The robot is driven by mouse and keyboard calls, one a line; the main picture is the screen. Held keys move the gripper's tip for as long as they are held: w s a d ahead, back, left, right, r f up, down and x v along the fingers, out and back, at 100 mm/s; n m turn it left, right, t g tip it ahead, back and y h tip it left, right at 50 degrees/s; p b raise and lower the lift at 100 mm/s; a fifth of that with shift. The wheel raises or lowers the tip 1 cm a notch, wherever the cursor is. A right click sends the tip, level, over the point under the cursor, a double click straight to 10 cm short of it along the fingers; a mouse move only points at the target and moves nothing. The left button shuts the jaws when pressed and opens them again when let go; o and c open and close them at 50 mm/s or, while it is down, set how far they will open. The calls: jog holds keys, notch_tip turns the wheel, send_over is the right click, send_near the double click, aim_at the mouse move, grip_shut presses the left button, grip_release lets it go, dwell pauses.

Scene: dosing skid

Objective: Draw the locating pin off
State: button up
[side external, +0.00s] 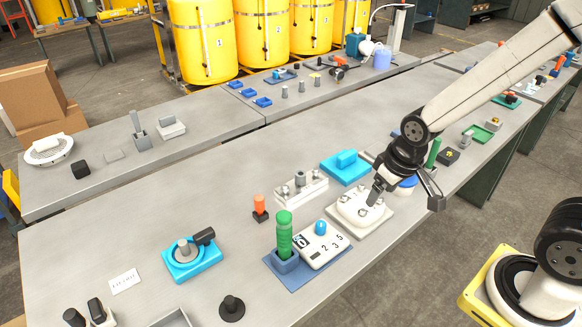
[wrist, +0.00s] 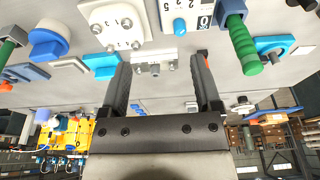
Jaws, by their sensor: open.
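A grey upright pin (side external: 300,176) stands on a pale plate (side external: 316,188) with smaller fittings beside it. It looks like the locating pin, though no label confirms this. In the wrist view the pin (wrist: 155,69) appears between my finger outlines, beyond the fingertips. My gripper (side external: 405,197) is to the right of the plate, near a white block with several studs (side external: 358,210). In the wrist view my gripper (wrist: 161,64) has its two fingers wide apart, with nothing held. How high it is above the bench is hard to tell.
A blue block (side external: 346,167) lies behind the white block. A green ribbed handle (side external: 284,234) stands upright in a blue holder beside a numbered panel (side external: 322,246). A small orange-topped peg (side external: 260,206) is left of the plate.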

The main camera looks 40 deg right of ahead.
jog(key=w+a+f+m, duration=0.1)
jog(key=w+a, duration=0.1)
jog(key=w, duration=0.5)
jog(key=w+a+f, duration=0.2)
jog(key=w, duration=0.6)
jog(key=m, duration=0.1)
send_over(259, 198)
jog(key=s, duration=0.2)
jog(key=shift+t+h, duration=0.3)
jog(key=shift+s+a+f+x, duration=0.1)
jog(key=shift+s+x, duration=0.2)
jog(key=shift+x, duration=1.15)
jog(key=shift+s+a+f+x, duration=0.15)
jog(key=shift+s+x, duration=0.2)
jog(key=shift+x, duration=1.1)
jog(key=shift+s+a+f+x, duration=0.1)
jog(key=shift+s+x, duration=0.2)
jog(key=shift+x, duration=1.15)
jog(key=shift+x, duration=3.75)
grip_shut()
